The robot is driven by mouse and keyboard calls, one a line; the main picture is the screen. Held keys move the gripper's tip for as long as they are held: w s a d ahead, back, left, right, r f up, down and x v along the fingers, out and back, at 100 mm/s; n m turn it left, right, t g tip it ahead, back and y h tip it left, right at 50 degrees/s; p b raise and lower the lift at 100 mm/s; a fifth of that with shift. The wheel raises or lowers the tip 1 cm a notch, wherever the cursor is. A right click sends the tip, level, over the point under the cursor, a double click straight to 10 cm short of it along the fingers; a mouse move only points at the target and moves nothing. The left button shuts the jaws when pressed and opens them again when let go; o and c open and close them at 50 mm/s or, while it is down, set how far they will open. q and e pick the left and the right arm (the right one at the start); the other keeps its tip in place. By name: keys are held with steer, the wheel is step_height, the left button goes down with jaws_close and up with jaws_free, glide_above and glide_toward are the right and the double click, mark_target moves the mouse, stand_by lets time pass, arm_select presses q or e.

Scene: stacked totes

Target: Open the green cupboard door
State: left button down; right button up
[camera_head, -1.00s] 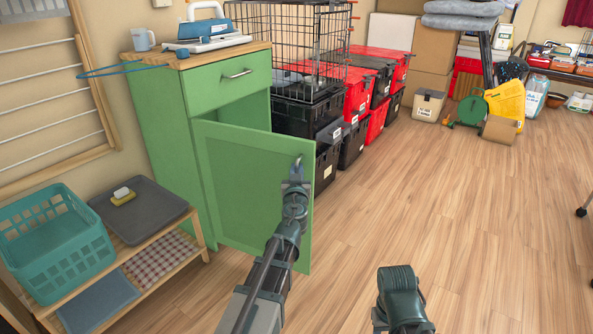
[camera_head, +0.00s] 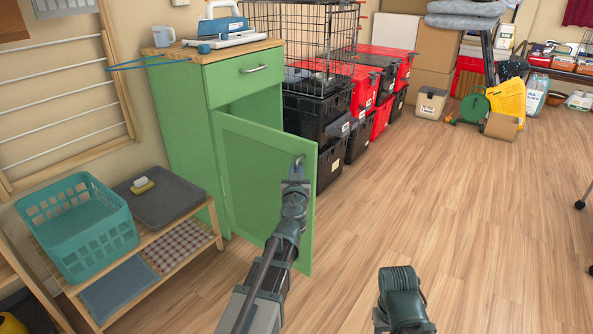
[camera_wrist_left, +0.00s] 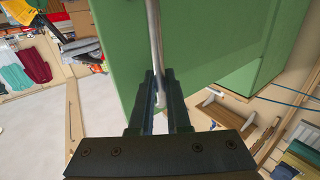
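The green cupboard (camera_head: 178,140) stands against the wall with a drawer on top. Its green door (camera_head: 250,185) hangs partly open, swung out from the left side of the front, with an opening visible above its top edge. My left gripper (camera_head: 297,172) is at the metal door handle (camera_head: 299,159) near the door's free upper corner. In the left wrist view the handle bar (camera_wrist_left: 155,45) runs between the two closely set fingers (camera_wrist_left: 157,90), which are shut on it. My right gripper is not visible; only part of my right arm shows at the bottom.
A low wooden shelf with a teal basket (camera_head: 75,232) and grey tray (camera_head: 158,205) stands left of the cupboard. Black and red totes (camera_head: 332,165) and a wire cage (camera_head: 300,45) stand right behind the door. The wooden floor (camera_head: 450,200) at right is clear.

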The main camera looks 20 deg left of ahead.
arm_select(q)
steer(key=c, duration=0.9)
jaws_free()
